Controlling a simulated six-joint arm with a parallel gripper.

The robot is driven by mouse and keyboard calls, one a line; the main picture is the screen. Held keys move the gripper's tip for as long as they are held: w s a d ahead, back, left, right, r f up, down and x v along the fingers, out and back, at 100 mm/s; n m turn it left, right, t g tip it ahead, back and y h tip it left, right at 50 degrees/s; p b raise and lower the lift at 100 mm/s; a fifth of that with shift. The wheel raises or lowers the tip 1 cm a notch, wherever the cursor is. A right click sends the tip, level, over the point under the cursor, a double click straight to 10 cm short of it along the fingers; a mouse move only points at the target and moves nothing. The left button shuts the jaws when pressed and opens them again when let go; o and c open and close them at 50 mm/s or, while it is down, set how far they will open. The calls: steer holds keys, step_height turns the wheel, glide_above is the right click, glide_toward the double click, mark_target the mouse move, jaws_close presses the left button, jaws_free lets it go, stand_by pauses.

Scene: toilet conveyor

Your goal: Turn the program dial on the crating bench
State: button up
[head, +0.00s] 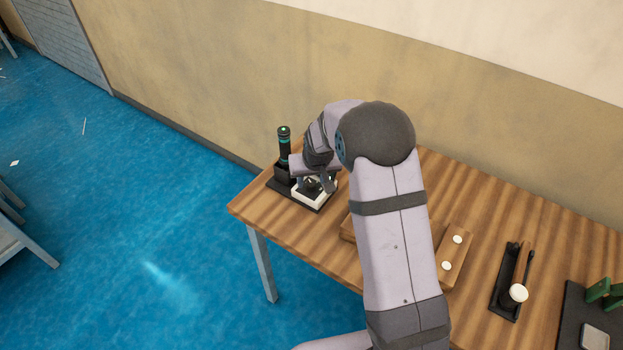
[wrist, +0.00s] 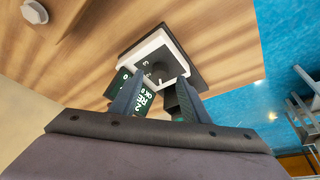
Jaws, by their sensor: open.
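The program dial is a dark round knob (wrist: 158,73) on a white-framed panel (wrist: 139,60) in the wrist view. The white panel (head: 320,198) shows in the head view near the left end of the bench, with the knob (head: 311,183) partly covered by my gripper. My gripper (wrist: 161,77) is open, its two dark fingers on either side of the knob in the picture. It also shows in the head view (head: 314,181), pointing down at the panel. I cannot tell whether the fingers touch the knob. Dark green plates with white characters (wrist: 143,102) lie partly behind the fingers.
A black cylinder with teal bands (head: 284,147) stands just left of the panel. The wooden bench (head: 490,205) also holds a wooden block with white knobs (head: 454,255) and a black tray with a tool (head: 504,298). A wall (head: 250,70) runs behind.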

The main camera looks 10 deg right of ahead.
steer(key=shift+x, duration=0.85)
steer(key=shift+c, duration=0.3)
steer(key=c, duration=1)
